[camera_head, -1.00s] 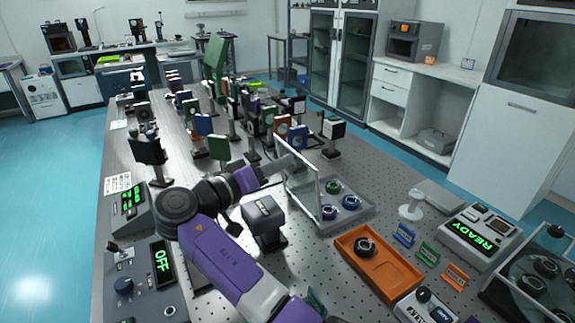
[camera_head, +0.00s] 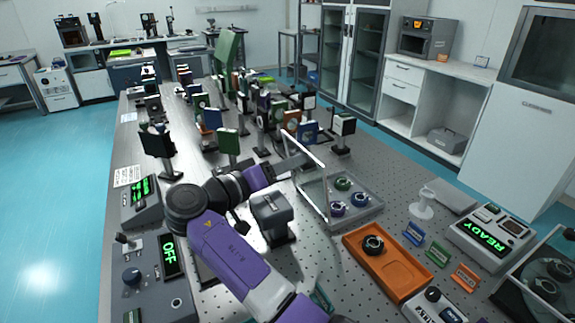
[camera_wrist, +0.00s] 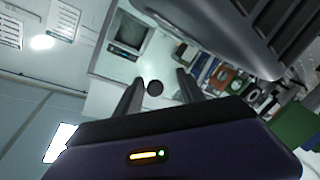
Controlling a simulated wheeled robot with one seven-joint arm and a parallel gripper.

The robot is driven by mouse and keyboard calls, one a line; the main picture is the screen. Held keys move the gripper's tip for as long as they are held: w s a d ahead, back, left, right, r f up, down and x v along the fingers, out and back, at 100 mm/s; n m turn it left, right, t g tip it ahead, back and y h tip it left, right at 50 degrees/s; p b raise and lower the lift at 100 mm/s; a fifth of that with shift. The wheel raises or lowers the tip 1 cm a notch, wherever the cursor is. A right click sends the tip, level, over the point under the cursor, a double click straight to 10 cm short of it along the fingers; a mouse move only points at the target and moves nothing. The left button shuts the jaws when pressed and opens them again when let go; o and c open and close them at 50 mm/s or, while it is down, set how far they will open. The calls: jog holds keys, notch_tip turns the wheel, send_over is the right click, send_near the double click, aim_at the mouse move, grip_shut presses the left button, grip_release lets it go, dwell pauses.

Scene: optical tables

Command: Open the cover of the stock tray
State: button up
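The stock tray (camera_head: 372,211) is a shallow grey tray right of my gripper, holding several green, blue and purple ringed pieces. Its clear, pale-framed cover (camera_head: 305,149) stands raised along the tray's left side, steeply tilted. My gripper (camera_head: 303,158) is at the cover's upper part, its fingers overlapping the frame in the head view; I cannot tell if they touch it. In the wrist view my gripper (camera_wrist: 158,87) has its two dark fingers apart with nothing clearly held. A small dark round spot shows between them; I cannot tell what it is. The cover is not clearly visible there.
An orange tray (camera_head: 369,276) with a dark ring piece lies in front of the stock tray. A grey block-shaped device (camera_head: 271,212) stands under my arm. Mounted optics crowd the table behind. A white stand (camera_head: 422,205) and a READY box (camera_head: 490,232) are to the right.

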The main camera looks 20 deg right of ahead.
jog(key=shift+b+v, duration=0.4)
jog(key=shift+v, duration=3.5)
